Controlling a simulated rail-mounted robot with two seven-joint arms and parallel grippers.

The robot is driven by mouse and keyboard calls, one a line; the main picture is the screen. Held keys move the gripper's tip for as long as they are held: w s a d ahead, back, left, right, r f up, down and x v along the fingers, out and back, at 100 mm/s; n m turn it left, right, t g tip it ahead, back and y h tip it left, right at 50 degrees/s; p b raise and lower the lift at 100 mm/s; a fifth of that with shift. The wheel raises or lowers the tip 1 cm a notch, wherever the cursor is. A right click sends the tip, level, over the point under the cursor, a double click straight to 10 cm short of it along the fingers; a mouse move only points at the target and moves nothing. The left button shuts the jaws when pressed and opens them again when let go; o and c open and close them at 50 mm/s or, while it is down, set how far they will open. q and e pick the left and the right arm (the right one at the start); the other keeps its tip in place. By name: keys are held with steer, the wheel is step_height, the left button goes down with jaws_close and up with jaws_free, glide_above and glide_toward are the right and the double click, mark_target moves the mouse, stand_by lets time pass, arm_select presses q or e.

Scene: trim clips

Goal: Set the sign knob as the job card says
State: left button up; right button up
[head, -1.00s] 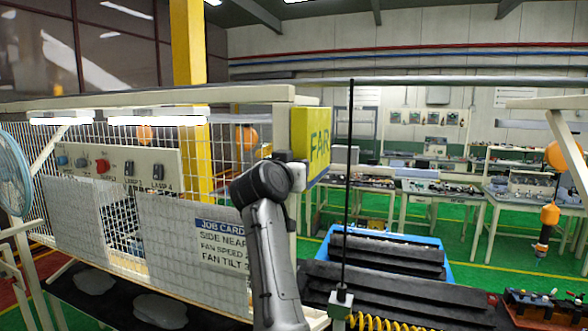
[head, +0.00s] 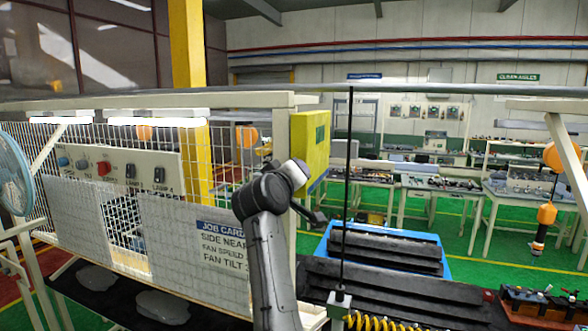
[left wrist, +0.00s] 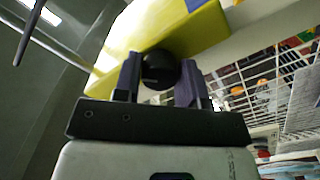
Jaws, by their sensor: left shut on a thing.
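The yellow sign box (head: 311,142) hangs at the end of the white frame in the head view. Its face toward me is bright yellow, with a small green patch near its right edge and no readable word. The wrist view shows the yellow box (left wrist: 195,35) from close by, with a round black knob (left wrist: 158,72) on it. My left gripper (left wrist: 161,68) is shut on this knob, one finger on each side. In the head view my arm mostly hides this grip. My right gripper is not in view.
A wire mesh with grey panels stands at left, before a panel (head: 120,170) with knobs, a red button and lamp switches. A blue fan (head: 14,175) is at the far left. A thin black rod (head: 347,200) stands right of the sign. A blue tray (head: 322,250) lies behind.

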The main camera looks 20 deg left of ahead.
arm_select(q)
steer(key=shift+n+p, duration=1)
steer(key=shift+n, duration=3.8)
steer(key=o, duration=0.9)
steer(key=shift+s+b, duration=3.6)
steer(key=shift+s, duration=3.3)
